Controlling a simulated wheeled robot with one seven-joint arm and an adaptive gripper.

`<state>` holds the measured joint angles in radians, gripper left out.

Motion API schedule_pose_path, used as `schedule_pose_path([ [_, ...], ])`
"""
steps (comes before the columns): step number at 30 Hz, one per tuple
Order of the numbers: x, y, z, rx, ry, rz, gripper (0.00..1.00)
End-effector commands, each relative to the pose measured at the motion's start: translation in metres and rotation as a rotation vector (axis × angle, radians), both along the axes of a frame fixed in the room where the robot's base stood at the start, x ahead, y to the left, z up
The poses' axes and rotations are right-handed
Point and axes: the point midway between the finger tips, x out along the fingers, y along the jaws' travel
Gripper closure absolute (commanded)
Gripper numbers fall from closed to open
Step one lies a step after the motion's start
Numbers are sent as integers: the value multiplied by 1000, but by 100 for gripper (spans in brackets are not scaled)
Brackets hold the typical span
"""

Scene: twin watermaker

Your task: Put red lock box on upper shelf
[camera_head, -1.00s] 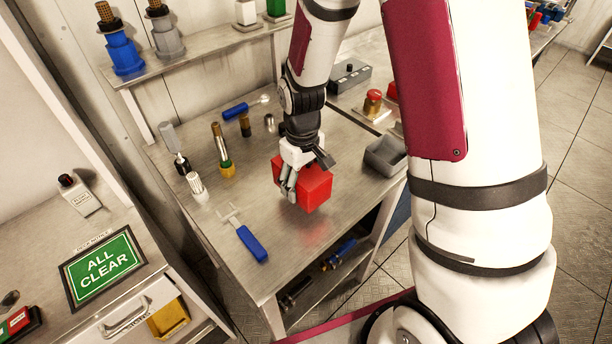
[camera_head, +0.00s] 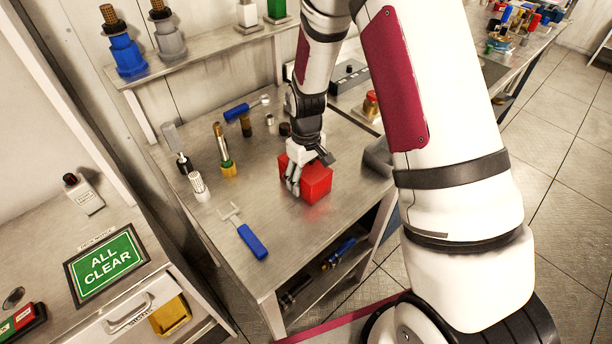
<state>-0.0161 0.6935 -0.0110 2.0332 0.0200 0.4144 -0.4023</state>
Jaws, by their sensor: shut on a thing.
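The red lock box (camera_head: 317,183) is on or just above the metal workbench top, near its front right part; I cannot tell whether it touches the surface. My gripper (camera_head: 294,182) reaches down from above and is shut on the box at its left side. The gripper's fingers hide part of that side. The upper shelf (camera_head: 200,64) runs along the wall behind the bench. A blue valve-like fitting (camera_head: 126,56) and a grey one (camera_head: 165,42) stand on its left part, and a white item (camera_head: 247,14) and a green item (camera_head: 277,10) stand farther right.
A grey bin (camera_head: 377,158) is at the right edge. The shelf between the grey fitting and the white item is bare.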

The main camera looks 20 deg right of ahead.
Motion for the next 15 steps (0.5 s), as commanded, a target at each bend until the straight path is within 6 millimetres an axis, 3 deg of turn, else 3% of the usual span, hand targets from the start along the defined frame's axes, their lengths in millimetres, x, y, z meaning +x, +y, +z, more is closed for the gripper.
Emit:
schedule_pose_path([
  [5,1,0,-3,-1,-1,0,91],
  [6,0,0,-3,0,-1,0,31],
  [8,0,0,-3,0,-1,0,18],
  [15,0,0,-2,0,0,0,18],
])
